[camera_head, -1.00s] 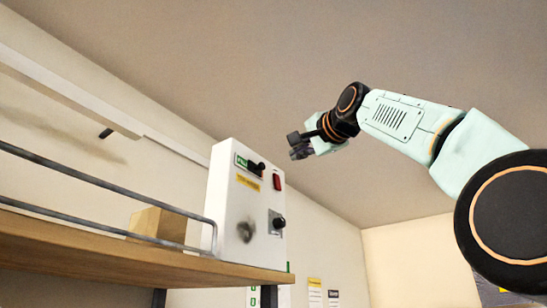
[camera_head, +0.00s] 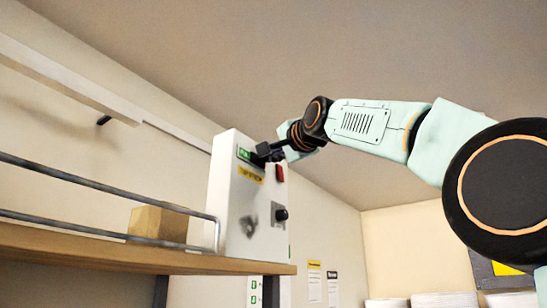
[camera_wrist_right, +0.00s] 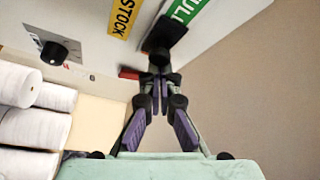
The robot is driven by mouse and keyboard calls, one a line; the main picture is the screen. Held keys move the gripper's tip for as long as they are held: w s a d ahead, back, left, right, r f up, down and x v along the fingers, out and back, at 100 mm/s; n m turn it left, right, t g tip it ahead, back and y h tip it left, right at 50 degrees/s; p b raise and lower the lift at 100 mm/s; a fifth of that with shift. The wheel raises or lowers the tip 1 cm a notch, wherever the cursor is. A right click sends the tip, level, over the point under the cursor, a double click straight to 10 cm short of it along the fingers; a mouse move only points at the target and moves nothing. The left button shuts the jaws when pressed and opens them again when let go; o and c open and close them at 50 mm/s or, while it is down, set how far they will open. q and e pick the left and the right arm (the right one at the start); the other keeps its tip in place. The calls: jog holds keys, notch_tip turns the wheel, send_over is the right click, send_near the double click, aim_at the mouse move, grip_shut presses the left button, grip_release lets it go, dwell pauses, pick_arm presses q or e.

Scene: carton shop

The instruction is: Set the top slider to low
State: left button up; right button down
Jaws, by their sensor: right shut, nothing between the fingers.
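A white control box (camera_head: 225,200) stands upright at the right end of the wooden shelf. The black top slider knob (camera_wrist_right: 163,35) sits by the green label (camera_wrist_right: 188,10) and the yellow label (camera_wrist_right: 124,15) on its face. My right gripper (camera_head: 272,152) is at the upper part of that face and covers much of the slider in the head view. In the wrist view its shut, empty fingertips (camera_wrist_right: 159,82) are right at the slider knob; I cannot tell whether they touch. My left gripper is not in view.
A red switch (camera_head: 280,173) and a black rotary knob (camera_head: 281,214) are lower on the box. A metal rail (camera_head: 110,187) and a cardboard block (camera_head: 158,224) are on the shelf (camera_head: 100,252). White rolls (camera_wrist_right: 35,127) show at the wrist view's left. Space right of the box is open.

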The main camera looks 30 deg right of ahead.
aim_at(255, 154)
jog(key=s+a+b, duration=0.1)
jog(key=a, duration=0.1)
jog(key=s+a+b, duration=0.1)
jog(key=a, duration=0.1)
jog(key=shift+s+a+f, duration=0.1)
jog(key=shift+s, duration=0.1)
dwell(0.7)
